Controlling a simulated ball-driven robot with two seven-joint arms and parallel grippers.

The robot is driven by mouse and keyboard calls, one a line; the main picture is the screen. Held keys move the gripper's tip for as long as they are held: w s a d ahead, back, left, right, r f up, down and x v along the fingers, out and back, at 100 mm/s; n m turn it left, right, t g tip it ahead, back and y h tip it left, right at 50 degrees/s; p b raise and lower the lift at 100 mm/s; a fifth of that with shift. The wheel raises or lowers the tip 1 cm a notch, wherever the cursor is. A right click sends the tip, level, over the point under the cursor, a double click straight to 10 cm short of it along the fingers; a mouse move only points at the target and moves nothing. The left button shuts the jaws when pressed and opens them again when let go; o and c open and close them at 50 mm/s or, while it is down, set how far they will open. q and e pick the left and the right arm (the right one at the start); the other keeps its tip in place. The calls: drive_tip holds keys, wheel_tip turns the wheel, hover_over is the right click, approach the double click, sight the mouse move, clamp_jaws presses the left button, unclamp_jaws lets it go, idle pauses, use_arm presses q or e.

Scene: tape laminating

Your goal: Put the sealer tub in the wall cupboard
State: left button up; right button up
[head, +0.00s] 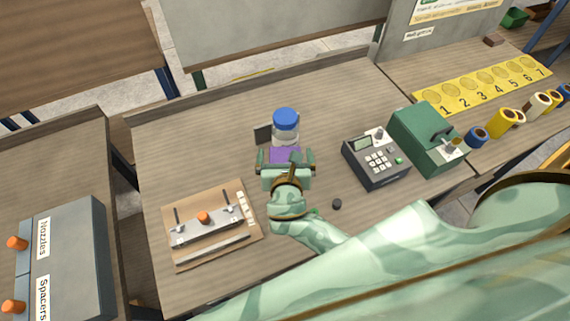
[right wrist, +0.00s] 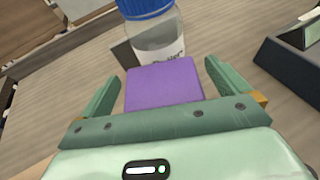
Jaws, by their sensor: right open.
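The sealer tub (head: 285,124) is a clear jar with a blue lid, standing upright on the workbench. It also shows in the right wrist view (right wrist: 159,37), at the top, with a pale label partly readable. My right gripper (head: 286,158) is open, with its two green fingers pointing at the tub from the near side. A purple block (right wrist: 163,87) lies between the fingers, in front of the tub; I cannot tell whether the fingers touch it. The wall cupboard cannot be made out for certain. My left gripper is not in view.
A small dark plate (head: 262,134) stands just left of the tub. A keypad device (head: 376,159) and a green box machine (head: 428,138) stand to the right. A wooden board with a clamp fixture (head: 212,224) lies at front left. A small black knob (head: 337,204) lies right of my wrist.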

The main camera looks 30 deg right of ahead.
drive_tip(key=shift+x, duration=1.1)
drive_tip(key=shift+s, duration=0.1)
drive_tip(key=c, duration=1.3)
